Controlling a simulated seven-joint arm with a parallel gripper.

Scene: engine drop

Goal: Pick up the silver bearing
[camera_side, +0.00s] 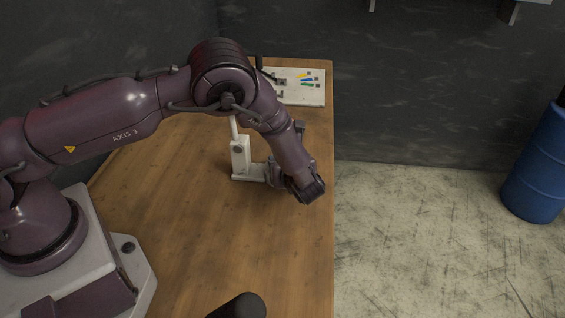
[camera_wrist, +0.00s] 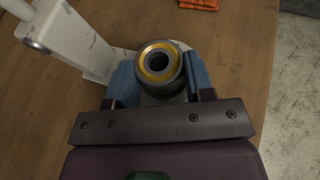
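The silver bearing (camera_wrist: 174,81) is a dark grey metal ring with a yellow inner ring and a dark central hole. It sits near the middle of the wrist view. My gripper (camera_wrist: 161,75) has its blue fingers on both sides of the bearing, very close to it. I cannot tell whether they press on it. In the side view my wrist hides the fingertips and the bearing, beside a white stand (camera_side: 240,157). That stand also shows in the wrist view (camera_wrist: 75,35), left of the bearing.
A white board (camera_side: 305,92) with small coloured parts lies at the table's far end. An orange part (camera_wrist: 198,4) shows at the wrist view's top edge. The wooden table (camera_side: 200,235) is mostly clear in front; its right edge is close to my wrist. A blue barrel (camera_side: 535,165) stands on the floor.

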